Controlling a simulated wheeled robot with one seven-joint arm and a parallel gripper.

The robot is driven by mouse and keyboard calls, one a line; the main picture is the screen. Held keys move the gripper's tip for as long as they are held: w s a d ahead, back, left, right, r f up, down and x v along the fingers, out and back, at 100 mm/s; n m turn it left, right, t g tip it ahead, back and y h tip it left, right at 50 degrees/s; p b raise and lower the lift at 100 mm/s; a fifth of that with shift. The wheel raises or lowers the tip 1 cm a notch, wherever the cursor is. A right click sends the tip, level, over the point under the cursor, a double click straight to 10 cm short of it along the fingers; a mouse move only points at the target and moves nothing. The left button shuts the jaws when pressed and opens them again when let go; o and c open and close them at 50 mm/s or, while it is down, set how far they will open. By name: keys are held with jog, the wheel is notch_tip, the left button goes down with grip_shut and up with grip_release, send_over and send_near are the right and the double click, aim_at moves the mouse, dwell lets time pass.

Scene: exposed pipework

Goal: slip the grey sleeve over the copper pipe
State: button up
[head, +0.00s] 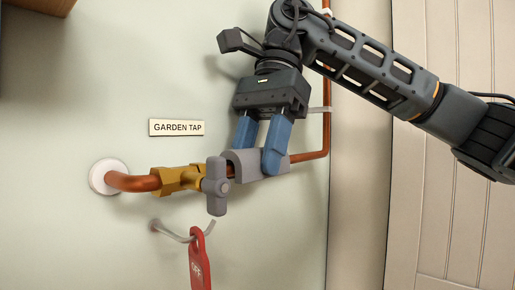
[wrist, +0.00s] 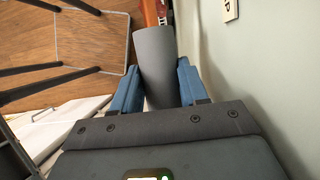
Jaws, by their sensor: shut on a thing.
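The grey sleeve (head: 243,162) is at the copper pipe (head: 308,155), just right of the brass tap, lying along the pipe's line. Copper shows at the sleeve's left end and again beyond its right end. I cannot tell whether the sleeve is fully around the pipe or only partly over it. My gripper (head: 257,158) reaches down from above, its blue fingers shut on the sleeve. In the wrist view the sleeve (wrist: 155,62) stands between the two fingers and hides most of the pipe behind it.
The brass tap (head: 178,179) with its grey handle (head: 216,186) is close to the sleeve's left end. A pipe clip (head: 319,109) holds the vertical run at right. A GARDEN TAP sign (head: 177,128) is on the wall.

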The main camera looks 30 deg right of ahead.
jog(key=o, duration=1.1)
jog(key=v, duration=0.7)
jog(key=shift+d+r, duration=0.15)
jog(key=shift+r, duration=0.25)
